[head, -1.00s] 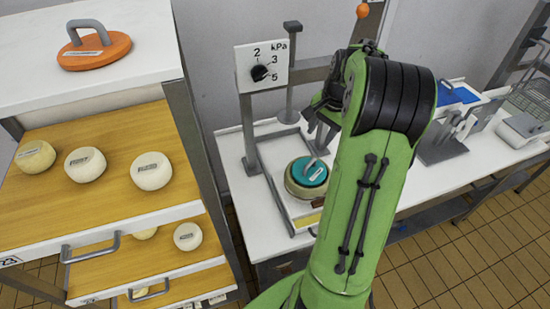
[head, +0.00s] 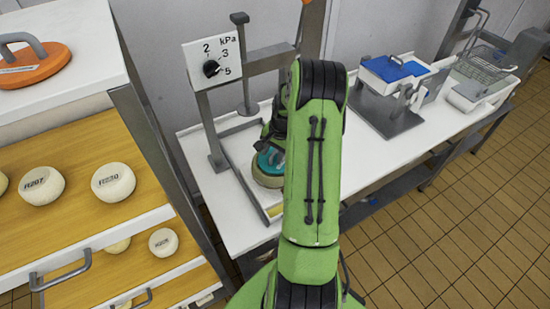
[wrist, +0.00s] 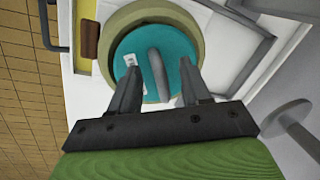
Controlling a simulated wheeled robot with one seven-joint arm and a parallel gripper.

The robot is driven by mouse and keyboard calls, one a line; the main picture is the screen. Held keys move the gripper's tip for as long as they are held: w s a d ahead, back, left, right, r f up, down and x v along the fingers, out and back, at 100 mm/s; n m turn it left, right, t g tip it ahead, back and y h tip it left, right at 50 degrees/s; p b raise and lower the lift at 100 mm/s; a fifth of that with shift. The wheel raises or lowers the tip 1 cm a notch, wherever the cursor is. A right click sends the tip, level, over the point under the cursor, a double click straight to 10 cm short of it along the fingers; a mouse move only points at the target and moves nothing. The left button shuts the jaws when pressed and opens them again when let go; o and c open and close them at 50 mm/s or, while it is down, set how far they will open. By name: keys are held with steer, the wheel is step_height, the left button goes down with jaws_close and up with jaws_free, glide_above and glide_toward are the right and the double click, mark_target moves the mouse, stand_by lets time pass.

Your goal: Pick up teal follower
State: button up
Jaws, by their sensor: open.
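The teal follower (wrist: 179,46) is a round disc with a grey handle and a small white label. It sits in the mouth of a pale round mould (wrist: 188,12) on the press. In the wrist view my open gripper (wrist: 158,78) is over the disc, with one finger on each side of the handle. I cannot tell whether the fingers touch the disc. In the head view the follower (head: 268,160) is partly hidden by my arm and gripper.
The press frame has a kPa dial (head: 212,66) and a plunger (head: 246,70) beside the mould. An orange follower (head: 34,66) lies on the left rack's top. Cheeses (head: 113,182) sit on its shelves. A blue-topped tray stand (head: 392,75) stands to the right.

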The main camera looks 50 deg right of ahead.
steer(key=shift+s+a, duration=0.1)
jaws_close()
steer(key=shift+r, duration=0.1)
stand_by(0.3)
